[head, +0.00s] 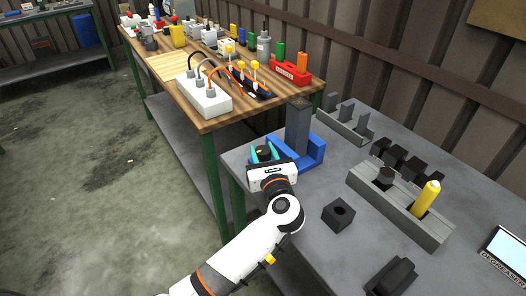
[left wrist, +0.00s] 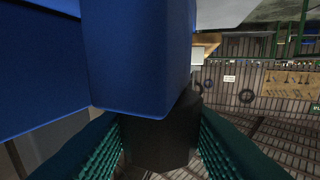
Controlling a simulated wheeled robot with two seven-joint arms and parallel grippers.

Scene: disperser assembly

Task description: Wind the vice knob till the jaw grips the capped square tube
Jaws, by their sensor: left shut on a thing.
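The blue vice (head: 314,152) stands on the grey bench, and its blue body fills the upper left of the left wrist view (left wrist: 140,55). The dark grey square tube (head: 298,128) stands upright in it; its top looks dark, and the cap is too small to make out. My left gripper (head: 264,153) is at the vice's left side with its teal fingers shut on the black vice knob (left wrist: 160,143). The knob sits between both fingers in the left wrist view. The jaw's contact with the tube is hidden. My right gripper is not in view.
A black block with a hole (head: 338,213) lies right of my left arm. A grey rack (head: 400,205) holds a yellow bottle (head: 428,196) and a black part. A grey holder (head: 345,124) stands behind the vice. A wooden bench (head: 210,123) with bottles and tools is beyond.

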